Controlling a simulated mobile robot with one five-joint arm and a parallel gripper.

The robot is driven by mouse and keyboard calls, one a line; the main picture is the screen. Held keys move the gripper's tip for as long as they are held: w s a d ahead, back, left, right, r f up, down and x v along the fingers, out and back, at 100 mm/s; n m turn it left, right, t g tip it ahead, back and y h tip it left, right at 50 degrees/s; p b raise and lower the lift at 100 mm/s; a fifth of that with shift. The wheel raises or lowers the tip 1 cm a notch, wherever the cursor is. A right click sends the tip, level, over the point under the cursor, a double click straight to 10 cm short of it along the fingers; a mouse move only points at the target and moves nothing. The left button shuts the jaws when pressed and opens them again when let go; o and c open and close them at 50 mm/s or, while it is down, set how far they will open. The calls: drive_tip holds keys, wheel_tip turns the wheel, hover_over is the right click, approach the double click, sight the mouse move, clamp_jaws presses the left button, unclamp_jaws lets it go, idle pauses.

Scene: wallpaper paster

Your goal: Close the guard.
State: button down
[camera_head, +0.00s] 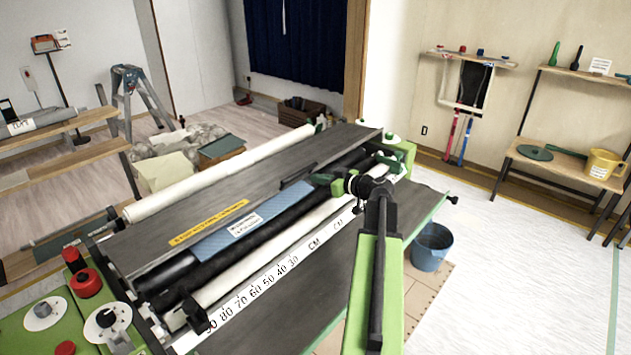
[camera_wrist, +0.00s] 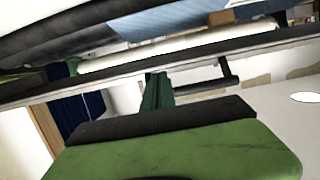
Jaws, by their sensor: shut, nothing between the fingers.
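The guard (camera_head: 255,200) appears to be the long dark grey panel with a yellow warning label, lying across the paster. A short dark handle (camera_head: 297,172) stands near its front edge. In the wrist view my gripper (camera_wrist: 157,92) points at a long dark edge (camera_wrist: 200,59), with the blue surface and a white roll beyond.
A white paper roll (camera_head: 220,173) lies along the far side. A ruler strip (camera_head: 270,277) runs along the front. Red knobs (camera_head: 86,283) sit at the left end. A blue bucket (camera_head: 432,247) stands on the floor at right. Open floor lies farther right.

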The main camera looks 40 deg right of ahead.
drive_tip(key=s+r+p, duration=0.6)
drive_tip(key=s, duration=0.4)
wheel_tip(320, 180, up, 3)
drive_tip(key=t, duration=0.1)
hover_over(313, 165)
drive_tip(key=s+a, duration=0.2)
drive_tip(key=s, duration=0.1)
drive_tip(key=f+b, duration=0.3)
drive_tip(key=f, duration=0.1)
drive_tip(key=shift+w+f+b, duration=0.1)
drive_tip(key=shift+w+b, duration=0.2)
drive_tip(key=shift+w, duration=0.05)
